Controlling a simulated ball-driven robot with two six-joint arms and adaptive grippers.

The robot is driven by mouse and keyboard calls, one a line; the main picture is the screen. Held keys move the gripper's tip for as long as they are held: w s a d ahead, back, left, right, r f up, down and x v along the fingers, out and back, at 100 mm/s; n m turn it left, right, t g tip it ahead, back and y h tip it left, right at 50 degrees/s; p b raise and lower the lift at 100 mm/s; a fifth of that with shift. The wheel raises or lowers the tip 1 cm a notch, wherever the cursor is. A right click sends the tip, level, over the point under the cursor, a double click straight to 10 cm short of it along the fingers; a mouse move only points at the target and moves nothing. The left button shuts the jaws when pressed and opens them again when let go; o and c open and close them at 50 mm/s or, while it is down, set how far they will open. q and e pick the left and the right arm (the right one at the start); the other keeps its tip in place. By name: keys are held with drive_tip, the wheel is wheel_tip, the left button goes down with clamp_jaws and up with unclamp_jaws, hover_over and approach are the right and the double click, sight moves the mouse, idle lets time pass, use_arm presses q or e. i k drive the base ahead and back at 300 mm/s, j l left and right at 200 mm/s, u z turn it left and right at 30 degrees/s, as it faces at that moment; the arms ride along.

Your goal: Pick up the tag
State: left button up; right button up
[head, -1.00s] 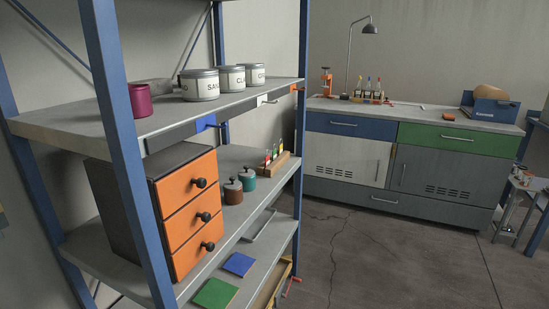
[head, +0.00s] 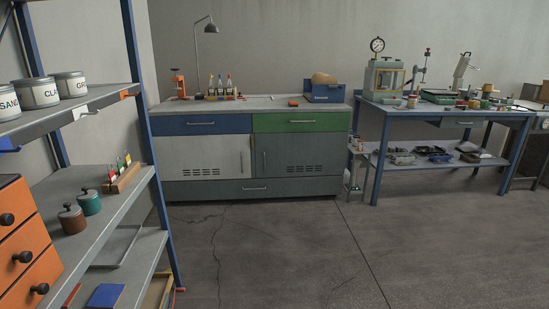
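I cannot tell for certain which thing is the tag. Small coloured pieces sit along the front edge of the upper shelf at the left: a blue piece (head: 8,147) partly cut off by the picture edge, a white piece (head: 84,113), and an orange piece (head: 126,94) near the far post. Neither of my grippers is in view.
A shelf rack (head: 152,170) with labelled tins (head: 38,93) and orange drawers (head: 28,245) stands close on the left. A cabinet bench (head: 215,158) is at the back. A blue table (head: 430,118) with a gauge device (head: 385,75) and several parts stands right. The concrete floor between is open.

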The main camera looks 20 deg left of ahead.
sight(119, 166)
drive_tip(key=l+z, duration=0.25)
drive_tip(key=l, duration=0.15)
drive_tip(key=i+l+z, duration=0.2)
drive_tip(key=l, duration=0.15)
drive_tip(key=l+z, duration=0.25)
drive_tip(key=i+l+z, duration=0.25)
drive_tip(key=l, duration=0.2)
drive_tip(key=i+l+z, duration=0.3)
drive_tip(key=i+l, duration=0.2)
drive_tip(key=i+l+z, duration=0.1)
drive_tip(key=i+l, duration=0.15)
drive_tip(key=i, duration=0.3)
drive_tip(key=i+j+u, duration=0.1)
drive_tip(key=i+u, duration=0.7)
drive_tip(key=i+l+u, duration=0.1)
drive_tip(key=i+u, duration=0.3)
drive_tip(key=i+j+u, duration=0.4)
drive_tip(key=i+u, duration=0.4)
drive_tip(key=i, duration=0.2)
drive_tip(key=i+l+u, duration=0.1)
drive_tip(key=i+u, duration=0.3)
drive_tip(key=i, duration=0.15)
drive_tip(key=i+l+u, duration=0.2)
drive_tip(key=i+u, duration=0.25)
drive_tip(key=i+j+u, duration=0.15)
drive_tip(key=i+u, duration=1.05)
drive_tip(key=i+l+u, duration=0.15)
drive_tip(key=i+u, duration=0.25)
drive_tip(key=k, duration=0.1)
